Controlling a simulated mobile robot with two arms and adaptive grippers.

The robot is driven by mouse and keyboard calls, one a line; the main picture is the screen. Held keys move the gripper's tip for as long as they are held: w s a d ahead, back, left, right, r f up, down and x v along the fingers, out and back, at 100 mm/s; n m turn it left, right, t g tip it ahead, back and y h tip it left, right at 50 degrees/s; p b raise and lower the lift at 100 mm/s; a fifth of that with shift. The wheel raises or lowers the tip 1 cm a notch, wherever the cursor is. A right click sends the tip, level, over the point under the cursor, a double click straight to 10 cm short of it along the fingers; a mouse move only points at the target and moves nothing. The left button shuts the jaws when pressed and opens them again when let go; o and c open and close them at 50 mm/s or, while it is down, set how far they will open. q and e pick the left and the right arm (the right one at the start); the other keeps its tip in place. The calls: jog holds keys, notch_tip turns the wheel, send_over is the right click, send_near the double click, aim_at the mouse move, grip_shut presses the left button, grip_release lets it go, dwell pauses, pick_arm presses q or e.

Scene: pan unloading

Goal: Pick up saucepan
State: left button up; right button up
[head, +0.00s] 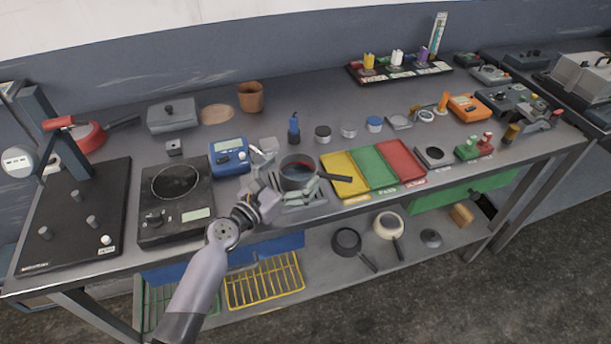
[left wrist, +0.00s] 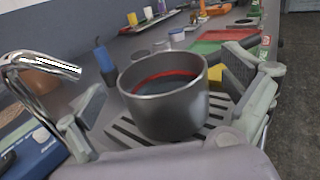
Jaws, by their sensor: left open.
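The saucepan (head: 297,174) is a dark grey metal pan with a red line inside and a dark handle pointing right in the head view. It stands upright on a slotted grey drain grate on the bench. In the left wrist view the saucepan (left wrist: 165,98) is in the middle, between the spread fingers. My left gripper (head: 285,177) is open, with its fingers on either side of the pan and visible gaps to its wall. My right gripper is in neither view.
Yellow, green and red trays (head: 374,167) lie just right of the pan. A blue meter (head: 230,157) and a hotplate (head: 175,200) stand to its left. A blue bottle (head: 294,128) and small jars stand behind it. Other pans (head: 347,242) lie on the lower shelf.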

pick_arm(q)
jog(key=c, duration=1.6)
jog(key=shift+r, duration=0.15)
jog(key=shift+c, duration=0.9)
